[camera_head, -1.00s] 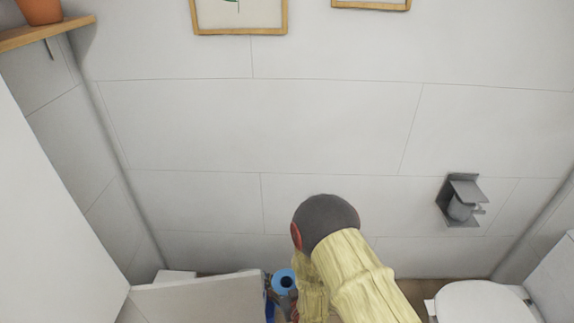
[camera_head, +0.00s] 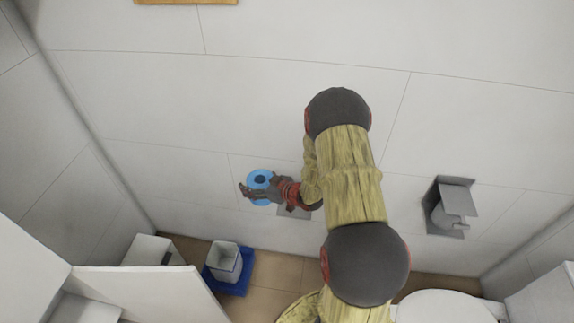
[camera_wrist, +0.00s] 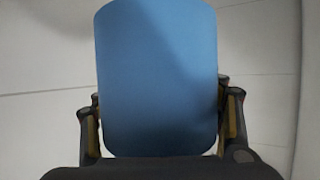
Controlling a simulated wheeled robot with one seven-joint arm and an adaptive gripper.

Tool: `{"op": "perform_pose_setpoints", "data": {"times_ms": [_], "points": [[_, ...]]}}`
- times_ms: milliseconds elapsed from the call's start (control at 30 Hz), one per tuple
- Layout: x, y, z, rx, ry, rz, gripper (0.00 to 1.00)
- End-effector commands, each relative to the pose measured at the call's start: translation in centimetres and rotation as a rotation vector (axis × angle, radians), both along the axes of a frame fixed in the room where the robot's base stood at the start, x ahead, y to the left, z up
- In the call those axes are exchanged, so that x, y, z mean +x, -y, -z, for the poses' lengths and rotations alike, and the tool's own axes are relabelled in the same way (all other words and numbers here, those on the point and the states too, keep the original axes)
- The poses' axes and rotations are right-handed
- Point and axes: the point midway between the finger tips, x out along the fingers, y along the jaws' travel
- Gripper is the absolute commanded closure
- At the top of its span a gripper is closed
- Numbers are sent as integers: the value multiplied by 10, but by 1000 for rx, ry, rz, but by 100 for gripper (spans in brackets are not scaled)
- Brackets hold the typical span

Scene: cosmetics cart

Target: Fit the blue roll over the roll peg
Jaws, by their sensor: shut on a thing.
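The blue roll (camera_head: 257,175) is held clear of the floor in front of the tiled wall, left of centre in the head view. In the wrist view the roll (camera_wrist: 157,75) fills the middle, with a finger at each side. The grey roll holder (camera_head: 455,190) is on the wall at the right, with the roll peg (camera_head: 449,217) under its cover. Roll and peg are well apart. The roll's far side is hidden.
A toilet (camera_head: 440,310) stands below the holder, at the bottom right. A light bin (camera_head: 224,262) on a blue base (camera_head: 232,290) is on the brown floor. A white cabinet panel (camera_head: 150,292) is at lower left. The wall between roll and holder is partly blocked by my arm.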

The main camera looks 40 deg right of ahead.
Motion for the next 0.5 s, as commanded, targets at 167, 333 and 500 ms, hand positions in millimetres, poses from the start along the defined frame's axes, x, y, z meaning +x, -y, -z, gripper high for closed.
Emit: {"op": "perform_pose_setpoints", "data": {"times_ms": [167, 333, 500], "points": [[-24, 71, -21, 0, 0, -38, 62], [-45, 107, -27, 2, 0, -66, 62], [-54, 120, -29, 3, 0, -79, 62]]}}
